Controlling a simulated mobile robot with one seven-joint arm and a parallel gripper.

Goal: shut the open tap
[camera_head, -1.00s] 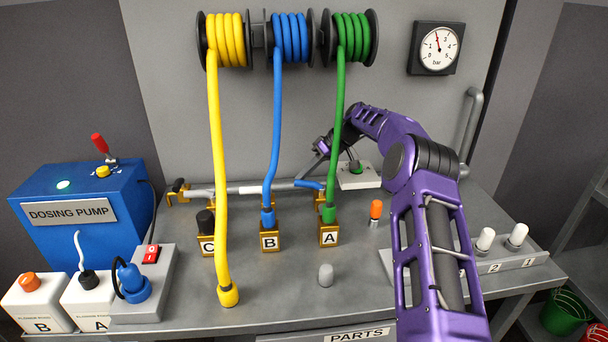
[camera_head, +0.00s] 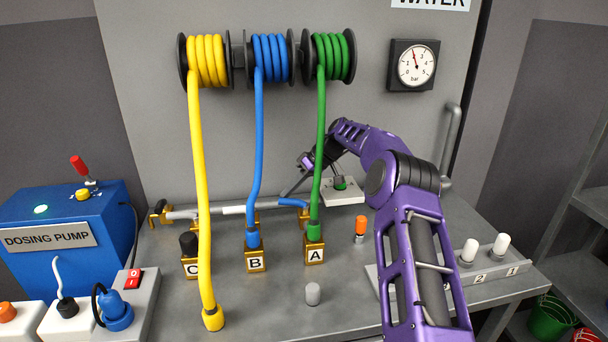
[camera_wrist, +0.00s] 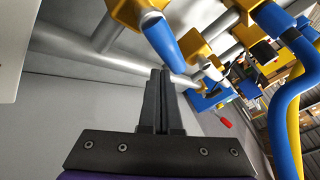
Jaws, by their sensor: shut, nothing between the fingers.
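My gripper (camera_wrist: 165,75) is shut and empty in the wrist view. Its fingertips are close to the end of a blue tap handle (camera_wrist: 162,40) on a brass-yellow tap body; I cannot tell if they touch. In the head view a blue tap handle (camera_head: 293,203) lies roughly along the grey pipe (camera_head: 181,214), behind the hose socket marked A (camera_head: 315,253). My arm reaches behind the green hose, and its fingertips are hard to make out there. The taps behind sockets B (camera_head: 255,258) and C are mostly hidden by hoses.
Yellow (camera_head: 199,180), blue (camera_head: 258,150) and green (camera_head: 319,150) hoses hang in front of the pipe. A white box with a green button (camera_head: 341,190) stands behind socket A. An orange-capped piece (camera_head: 360,228) and a grey plug (camera_head: 312,293) stand on the bench.

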